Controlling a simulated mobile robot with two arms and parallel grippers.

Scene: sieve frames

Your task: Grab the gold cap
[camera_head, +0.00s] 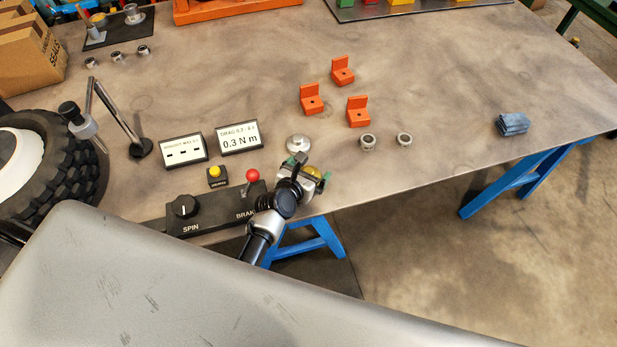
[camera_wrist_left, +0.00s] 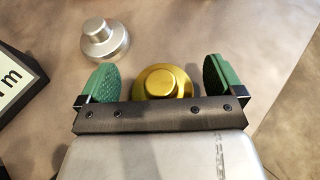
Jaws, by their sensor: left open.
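The gold cap (camera_wrist_left: 165,84) is a round, flanged, shiny piece on the table. In the left wrist view it lies between the two green finger pads of my left gripper (camera_wrist_left: 160,82), with a gap on each side. The gripper body hides its near edge. In the head view the gold cap (camera_head: 313,172) shows partly behind my left gripper (camera_head: 308,170), which is open and low near the table's front edge. A similar silver cap (camera_head: 298,143) stands just beyond it, also at the upper left in the left wrist view (camera_wrist_left: 104,42). My right gripper is not seen.
A control box (camera_head: 205,209) with a red-knobbed lever (camera_head: 253,176) sits left of the gripper. Two small signs (camera_head: 184,151) stand behind it. Two metal rings (camera_head: 367,142) and several orange brackets (camera_head: 357,112) lie right and beyond. A tyre (camera_head: 75,150) is at far left.

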